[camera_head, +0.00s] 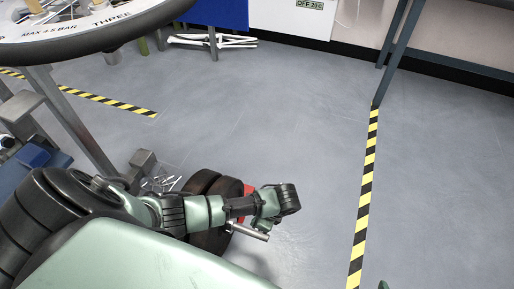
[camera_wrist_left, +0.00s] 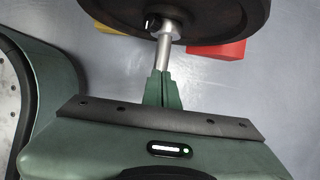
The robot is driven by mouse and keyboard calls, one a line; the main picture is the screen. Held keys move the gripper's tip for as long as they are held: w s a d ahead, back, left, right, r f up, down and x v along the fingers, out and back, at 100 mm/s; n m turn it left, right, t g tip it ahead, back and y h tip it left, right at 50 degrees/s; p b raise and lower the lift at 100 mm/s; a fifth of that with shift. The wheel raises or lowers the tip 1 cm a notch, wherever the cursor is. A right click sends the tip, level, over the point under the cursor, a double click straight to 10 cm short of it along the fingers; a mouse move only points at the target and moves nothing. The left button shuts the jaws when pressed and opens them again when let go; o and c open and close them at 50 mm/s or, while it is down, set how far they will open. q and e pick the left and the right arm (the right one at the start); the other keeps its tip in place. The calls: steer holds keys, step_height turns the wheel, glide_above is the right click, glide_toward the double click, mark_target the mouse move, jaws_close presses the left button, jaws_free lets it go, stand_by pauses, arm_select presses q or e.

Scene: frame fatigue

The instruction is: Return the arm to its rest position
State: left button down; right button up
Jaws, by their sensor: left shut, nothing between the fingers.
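My left arm comes in from the left in the head view, green and black, stretched out low over the floor. Its gripper (camera_head: 263,222) is at the far end, partly hidden by the wrist. In the left wrist view the green fingers (camera_wrist_left: 163,90) are together and empty. Just past their tips is a silver axle (camera_wrist_left: 164,48) of a dark wheel (camera_wrist_left: 190,12). I cannot tell whether the fingers touch the axle. My right gripper does not show.
The dark wheels (camera_head: 208,238) stand beside and behind my left forearm. A red block (camera_wrist_left: 217,51) lies by the wheel. A large bicycle wheel (camera_head: 75,45) on a stand fills the upper left. Open grey floor (camera_head: 300,110) stretches up to a yellow-black stripe (camera_head: 366,190); a table leg (camera_head: 390,60) stands beyond.

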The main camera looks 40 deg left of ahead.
arm_select(q)
steer(key=shift+d+r, duration=0.1)
steer(key=shift+r, duration=0.2)
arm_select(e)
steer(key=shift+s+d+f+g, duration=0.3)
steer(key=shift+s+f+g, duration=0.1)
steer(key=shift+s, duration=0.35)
